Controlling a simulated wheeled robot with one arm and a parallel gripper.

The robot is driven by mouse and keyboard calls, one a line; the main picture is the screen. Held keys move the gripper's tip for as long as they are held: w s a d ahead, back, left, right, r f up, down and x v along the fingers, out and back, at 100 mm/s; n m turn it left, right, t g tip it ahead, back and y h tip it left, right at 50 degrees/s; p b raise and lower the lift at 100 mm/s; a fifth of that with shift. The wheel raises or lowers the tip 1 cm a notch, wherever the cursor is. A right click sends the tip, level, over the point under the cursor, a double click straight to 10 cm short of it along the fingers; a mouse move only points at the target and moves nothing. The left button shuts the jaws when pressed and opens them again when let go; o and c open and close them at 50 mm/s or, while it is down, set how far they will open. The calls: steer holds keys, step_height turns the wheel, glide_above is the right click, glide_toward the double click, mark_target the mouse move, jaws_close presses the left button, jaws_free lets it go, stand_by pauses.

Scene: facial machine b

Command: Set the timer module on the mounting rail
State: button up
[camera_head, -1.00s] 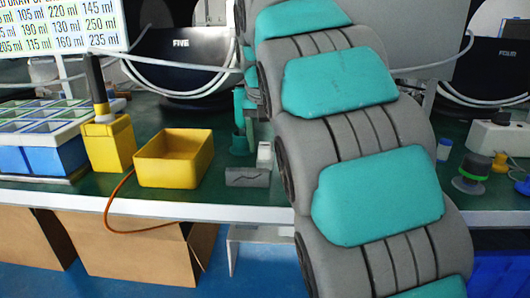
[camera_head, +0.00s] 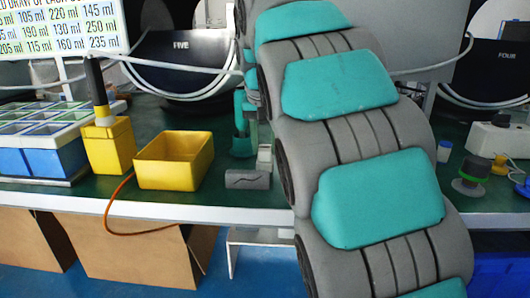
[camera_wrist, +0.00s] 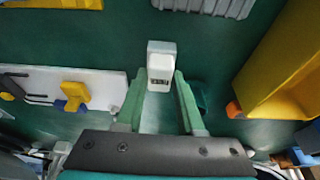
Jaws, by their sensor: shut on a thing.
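The timer module, a small white block (camera_wrist: 160,68) with a dark marking on its near face, sits between the two green fingertips of my gripper (camera_wrist: 158,86) in the wrist view. The fingers are shut on its sides. A grey ribbed block (camera_wrist: 205,6), seemingly the mounting rail, is cut off at the top of the wrist view. In the head view this grey block (camera_head: 247,179) lies just in front of the module, near the table edge.
A yellow bin (camera_head: 173,172) stands left of the grey block, with a yellow holder (camera_head: 108,147) beyond it. A dark green cup (camera_wrist: 201,97) is close beside one finger. A white panel with coloured parts (camera_wrist: 62,88) lies on the other side.

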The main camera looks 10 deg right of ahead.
mark_target(265, 149)
jaws_close()
step_height(265, 149, up, 7)
steer(key=p, duration=0.5)
